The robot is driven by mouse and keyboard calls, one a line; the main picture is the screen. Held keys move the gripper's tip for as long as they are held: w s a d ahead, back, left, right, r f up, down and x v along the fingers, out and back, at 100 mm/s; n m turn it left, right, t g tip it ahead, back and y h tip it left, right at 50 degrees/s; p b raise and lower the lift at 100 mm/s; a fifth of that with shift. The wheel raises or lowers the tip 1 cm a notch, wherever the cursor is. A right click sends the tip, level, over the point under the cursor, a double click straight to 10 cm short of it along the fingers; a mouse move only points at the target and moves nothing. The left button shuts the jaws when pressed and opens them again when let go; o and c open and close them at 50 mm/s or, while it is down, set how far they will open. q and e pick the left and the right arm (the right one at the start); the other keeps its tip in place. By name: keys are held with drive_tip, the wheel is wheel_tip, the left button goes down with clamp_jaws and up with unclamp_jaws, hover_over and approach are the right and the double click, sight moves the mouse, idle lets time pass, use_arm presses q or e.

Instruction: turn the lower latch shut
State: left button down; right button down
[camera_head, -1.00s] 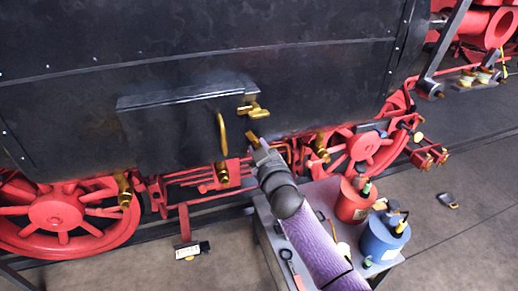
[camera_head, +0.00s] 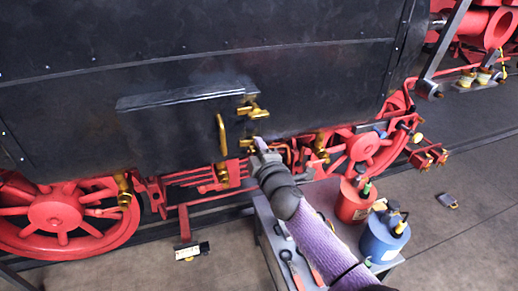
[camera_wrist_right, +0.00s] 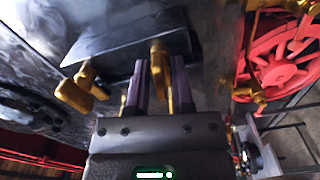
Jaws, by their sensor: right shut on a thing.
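The dark hatch door (camera_head: 175,125) is in the boiler side, with a brass handle (camera_head: 221,135) at its right. The brass upper latch (camera_head: 254,112) is at its right edge, and the brass lower latch (camera_head: 246,143) is below it. My right gripper (camera_head: 260,143) is at the lower latch and hides part of it. In the wrist view, the right gripper (camera_wrist_right: 159,85) has its two fingers on either side of the brass lower latch (camera_wrist_right: 160,62), and the upper latch (camera_wrist_right: 80,92) is to the left. My left gripper is out of view.
A grey cart (camera_head: 262,232) stands below my right arm, with a red can (camera_head: 352,203) and a blue can (camera_head: 382,240) on it. Red wheels (camera_head: 55,212) and brass fittings (camera_head: 222,172) lie below the hatch. The floor to the right is mostly clear.

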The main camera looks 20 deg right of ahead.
drive_tip(key=shift+n, duration=1)
drive_tip(key=c, duration=0.7)
unclamp_jaws()
drive_tip(key=s, duration=1)
drive_tip(key=shift+d, duration=0.2)
